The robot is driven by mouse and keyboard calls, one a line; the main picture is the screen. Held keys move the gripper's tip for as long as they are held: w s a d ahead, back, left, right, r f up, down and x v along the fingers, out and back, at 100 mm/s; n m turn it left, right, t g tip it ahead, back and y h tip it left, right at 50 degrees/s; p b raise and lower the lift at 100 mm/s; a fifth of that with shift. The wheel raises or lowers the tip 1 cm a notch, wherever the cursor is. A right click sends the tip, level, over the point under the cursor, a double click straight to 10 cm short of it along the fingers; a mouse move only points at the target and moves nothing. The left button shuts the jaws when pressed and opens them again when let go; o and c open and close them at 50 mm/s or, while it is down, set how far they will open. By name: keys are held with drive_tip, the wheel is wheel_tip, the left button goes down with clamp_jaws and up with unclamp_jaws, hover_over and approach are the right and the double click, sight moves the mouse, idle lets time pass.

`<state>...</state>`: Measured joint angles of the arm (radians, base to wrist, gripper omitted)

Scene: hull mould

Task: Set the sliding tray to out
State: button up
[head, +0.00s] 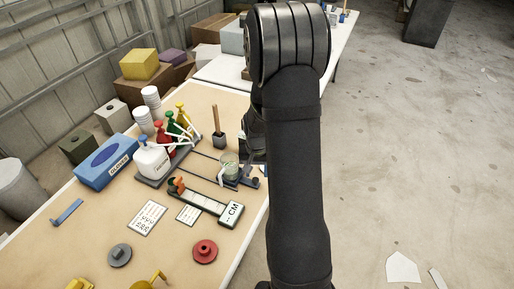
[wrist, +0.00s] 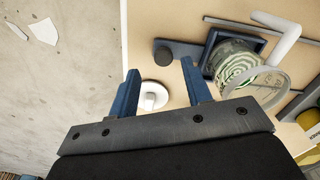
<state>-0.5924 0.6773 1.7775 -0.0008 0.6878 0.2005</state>
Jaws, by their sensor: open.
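The sliding tray, which I take to be the dark blue plate (head: 243,181) carrying a glass jar (head: 228,163), sits at the end of two thin dark rails near the table's right edge. In the wrist view the tray (wrist: 211,46) holds the jar (wrist: 236,62) with a green and white pattern inside. A dark round knob (wrist: 163,55) stands at the tray's left end. My gripper (wrist: 163,82) is open and empty; its blue fingers point toward the knob, with a white round piece (wrist: 153,96) showing between them. In the head view my arm hides most of the gripper.
A red disc (head: 205,251) and a grey disc (head: 119,255) lie toward the front. Floor is right of the table.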

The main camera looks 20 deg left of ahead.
sight(257, 180)
wheel_tip(257, 180, up, 14)
idle(0.3)
drive_tip(key=shift+f, duration=0.15)
wheel_tip(257, 180, down, 17)
drive_tip(key=shift+f, duration=0.2)
idle(0.8)
